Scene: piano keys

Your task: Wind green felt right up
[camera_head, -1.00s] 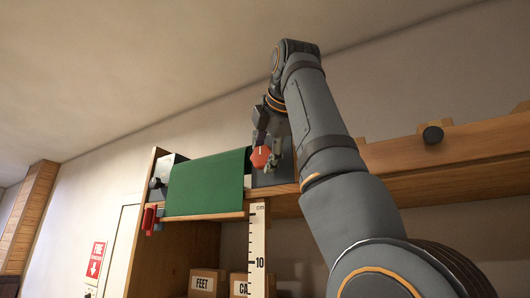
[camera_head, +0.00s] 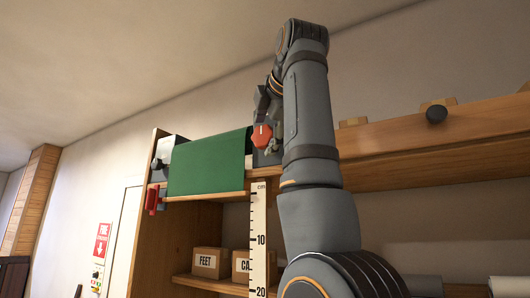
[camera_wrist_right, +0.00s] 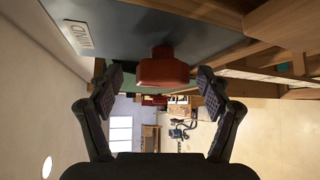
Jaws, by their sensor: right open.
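The green felt (camera_head: 207,163) hangs as a flat sheet from a roller on the upper shelf, its lower edge just over the shelf front. At its right end is a red-orange knob (camera_head: 262,136) with a pale mark on it. My right gripper (camera_head: 268,118) is at this knob, with its fingers partly hidden by my own arm. In the right wrist view the red knob (camera_wrist_right: 163,70) sits ahead, between and beyond the two open fingertips (camera_wrist_right: 158,85), with gaps on both sides. My left gripper is not in view.
A vertical centimetre ruler (camera_head: 258,235) hangs below the felt's right end. A red clamp-like part (camera_head: 152,198) is at the shelf's left end. Boxes labelled FEET (camera_head: 207,262) and CA stand on the lower shelf.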

